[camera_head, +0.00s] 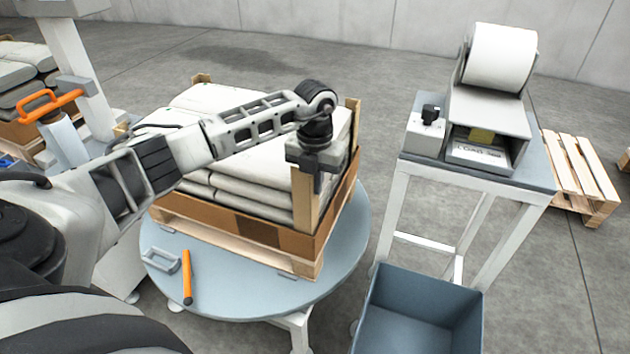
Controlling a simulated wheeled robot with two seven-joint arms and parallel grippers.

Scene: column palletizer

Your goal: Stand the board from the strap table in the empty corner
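A pale wooden board (303,205) stands upright at the near right corner of the bag stack. Its lower end meets the brown cardboard tray wall, and I cannot tell whether it rests on the base. My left gripper (315,178) points down at the board's top and appears shut on it; the far finger is hidden. The stack of white bags (245,192) sits in the cardboard tray (225,222) on a wooden pallet. Other wooden corner boards show at the back right (354,115) and back left (202,78). My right gripper is out of view.
The pallet stands on a round blue-grey turntable (215,303) holding an orange bar (187,277) and a grey handle (160,261). Right are a machine table (540,168) with a white roll (500,57), a blue bin (420,312) and an empty pallet (580,170). An orange-handled tool (50,102) is left.

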